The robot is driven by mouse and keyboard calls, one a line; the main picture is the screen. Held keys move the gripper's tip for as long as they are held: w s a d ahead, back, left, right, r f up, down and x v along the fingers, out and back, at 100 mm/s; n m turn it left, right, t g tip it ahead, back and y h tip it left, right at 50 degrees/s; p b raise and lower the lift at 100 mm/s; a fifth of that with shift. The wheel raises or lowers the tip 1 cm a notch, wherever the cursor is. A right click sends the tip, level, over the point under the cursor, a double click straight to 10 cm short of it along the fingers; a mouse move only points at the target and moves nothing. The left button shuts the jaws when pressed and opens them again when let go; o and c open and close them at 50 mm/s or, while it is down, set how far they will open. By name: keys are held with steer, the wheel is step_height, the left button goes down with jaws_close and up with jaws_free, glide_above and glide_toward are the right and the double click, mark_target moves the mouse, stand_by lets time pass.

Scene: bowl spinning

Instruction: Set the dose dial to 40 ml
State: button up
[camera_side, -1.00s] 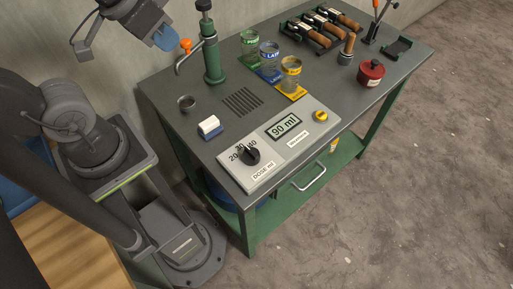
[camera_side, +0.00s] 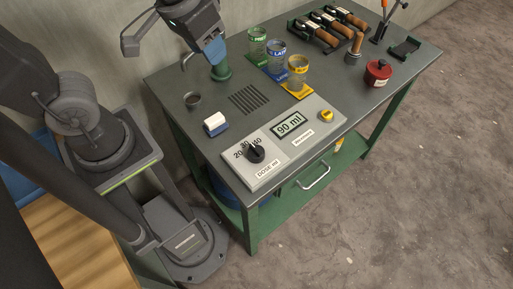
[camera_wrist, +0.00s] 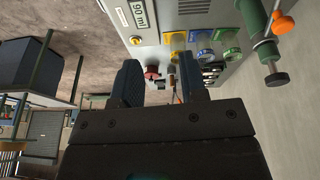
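The dose dial (camera_side: 256,154) is a black knob on the left part of a light grey control box near the table's front edge. Marks 20, 30 and 40 arc above it, and a label "DOSE ml" lies below. Its pointer aims up, around the 30 mark; the exact setting is too small to tell. The display (camera_side: 289,125) on the box reads 90 ml, and it also shows in the wrist view (camera_wrist: 136,14). My gripper (camera_side: 214,60) is above the back left of the table, away from the dial. In the wrist view its two fingers (camera_wrist: 162,88) are apart with nothing between them.
A green pump stand (camera_side: 221,72) is partly hidden behind my gripper. A yellow knob (camera_side: 327,115) is on the box's right. Jars (camera_side: 297,75) and a red pot (camera_side: 378,72) stand behind.

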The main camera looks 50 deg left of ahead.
mark_target(257, 149)
steer(key=o, duration=0.4)
steer(key=w+d+f+g, duration=0.1)
steer(key=d+f, duration=0.1)
steer(key=w+d+f, duration=0.1)
steer(key=d+f, duration=0.1)
steer(key=w+d+f+g, duration=0.1)
steer(key=d+f, duration=0.1)
steer(key=shift+d+f+n+g+y, duration=0.1)
steer(key=shift+d+n+g+y, duration=0.2)
steer(key=shift+d+n, duration=0.1)
steer(key=shift+o, duration=0.8)
steer(key=d+f+g, duration=0.1)
steer(key=d+f, duration=0.3)
steer(key=f, duration=0.1)
steer(key=shift+w+n+y, duration=0.2)
steer(key=shift+n+y, duration=0.1)
steer(key=f, duration=0.9)
steer(key=a+f, duration=0.1)
steer(key=f, duration=0.3)
steer(key=shift+s+f, duration=0.1)
steer(key=shift+f, duration=0.25)
steer(key=shift+d, duration=0.1)
steer(key=c, duration=0.9)
